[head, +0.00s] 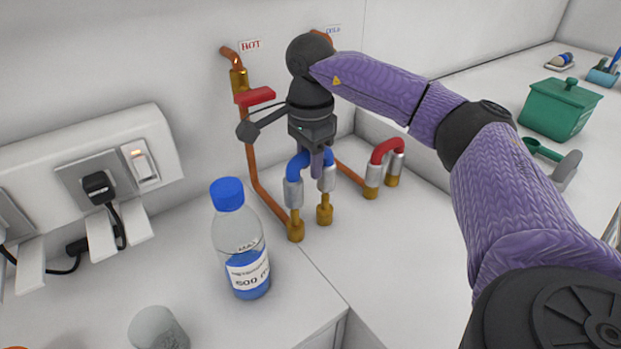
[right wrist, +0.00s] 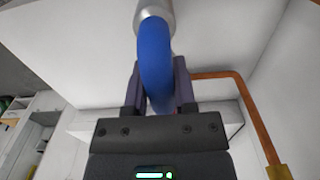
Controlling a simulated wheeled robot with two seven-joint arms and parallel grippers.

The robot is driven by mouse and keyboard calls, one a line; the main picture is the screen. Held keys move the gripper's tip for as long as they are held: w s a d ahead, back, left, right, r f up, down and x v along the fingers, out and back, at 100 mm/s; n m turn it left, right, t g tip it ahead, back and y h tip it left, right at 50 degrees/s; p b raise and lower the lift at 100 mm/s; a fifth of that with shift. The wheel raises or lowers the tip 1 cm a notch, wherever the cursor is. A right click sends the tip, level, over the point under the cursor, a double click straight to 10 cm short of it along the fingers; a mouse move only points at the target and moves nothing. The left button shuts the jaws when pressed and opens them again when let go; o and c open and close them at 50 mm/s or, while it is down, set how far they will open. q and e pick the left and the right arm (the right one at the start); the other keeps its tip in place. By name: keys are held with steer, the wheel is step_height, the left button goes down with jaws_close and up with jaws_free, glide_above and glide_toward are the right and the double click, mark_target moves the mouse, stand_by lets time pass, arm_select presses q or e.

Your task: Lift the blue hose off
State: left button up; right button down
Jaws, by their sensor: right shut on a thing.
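The blue hose (head: 297,164) is a short upside-down U with a silver sleeve on each end. Its sleeves sit upright at the brass stubs (head: 295,229) near the counter's back corner; I see no clear gap there. My right gripper (head: 316,162) comes from above and is shut on the top bend of the blue hose. In the right wrist view the hose (right wrist: 154,62) passes between the two fingers, with a silver sleeve (right wrist: 153,12) beyond. The gripper hides part of the bend in the head view. My left gripper is not in view.
A red hose (head: 385,150) stands on its own stubs just right. Copper pipes (head: 251,160) and a red-handled valve (head: 254,96) are close on the left. A bottle with blue liquid (head: 240,245) stands in front. A green box (head: 560,108) is far right.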

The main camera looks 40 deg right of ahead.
step_height(320, 180, up, 5)
steer(key=shift+p, duration=0.6)
step_height(320, 180, up, 5)
steer(key=p, duration=0.5)
steer(key=shift+f, duration=0.25)
steer(key=shift+f, duration=0.1)
